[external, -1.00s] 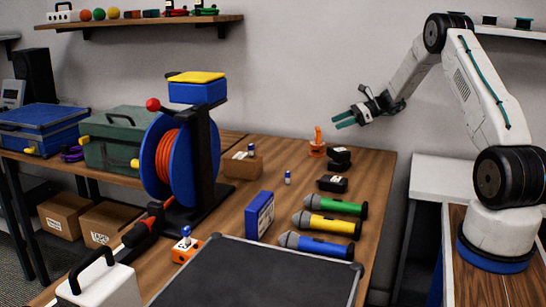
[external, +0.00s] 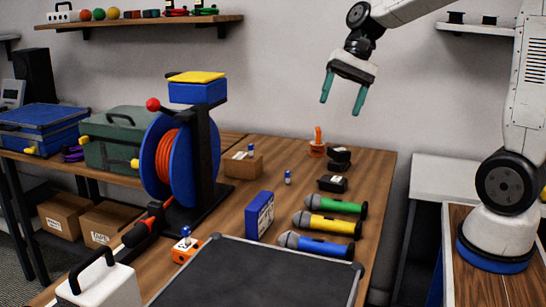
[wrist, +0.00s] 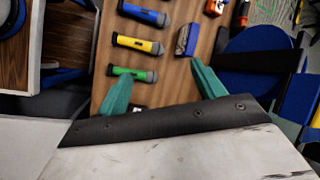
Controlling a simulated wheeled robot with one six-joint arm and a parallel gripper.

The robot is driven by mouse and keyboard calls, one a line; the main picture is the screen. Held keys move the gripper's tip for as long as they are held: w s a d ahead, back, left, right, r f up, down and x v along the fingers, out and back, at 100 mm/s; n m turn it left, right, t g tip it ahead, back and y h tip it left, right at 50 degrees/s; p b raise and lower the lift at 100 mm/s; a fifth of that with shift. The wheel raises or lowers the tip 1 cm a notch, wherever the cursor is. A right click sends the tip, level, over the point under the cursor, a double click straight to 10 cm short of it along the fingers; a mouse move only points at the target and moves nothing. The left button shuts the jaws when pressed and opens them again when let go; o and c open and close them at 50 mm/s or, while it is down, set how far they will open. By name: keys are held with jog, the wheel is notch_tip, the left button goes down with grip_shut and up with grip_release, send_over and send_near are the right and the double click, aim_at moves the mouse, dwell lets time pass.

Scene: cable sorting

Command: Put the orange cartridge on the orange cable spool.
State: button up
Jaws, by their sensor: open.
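A large cable reel with blue flanges and wound orange cable (external: 167,155) stands upright on a black stand on the workbench. A small orange block (external: 186,250) with a white label and a blue-topped peg sits in front of the reel. Another orange piece (external: 317,147) with an upright stem stands near the bench's back edge. I cannot tell for sure which of these is the cartridge. My gripper (external: 341,105) is open and empty, pointing down high above the back of the bench. The wrist view shows its green fingers (wrist: 157,78) spread, with the blue reel (wrist: 252,42) to the right.
Green, yellow and blue microphone-like tools (external: 330,226) lie at the bench's right. A blue box (external: 259,216), a brown box (external: 242,165) and black pieces (external: 333,184) stand nearby. A dark tray (external: 255,275) fills the front. A blue-yellow box (external: 197,90) tops the reel stand.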

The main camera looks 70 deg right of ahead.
jog(key=s+a+f+n+h, duration=0.1)
jog(key=s+a+n, duration=0.3)
jog(key=s, duration=0.6)
jog(key=s+a+f+n+h, duration=0.1)
jog(key=s+a+n+h, duration=0.3)
jog(key=s+n, duration=0.4)
jog(key=s+a, duration=0.1)
jog(key=s, duration=0.2)
jog(key=shift+f+g+h, duration=0.2)
jog(key=shift+g+h, duration=0.1)
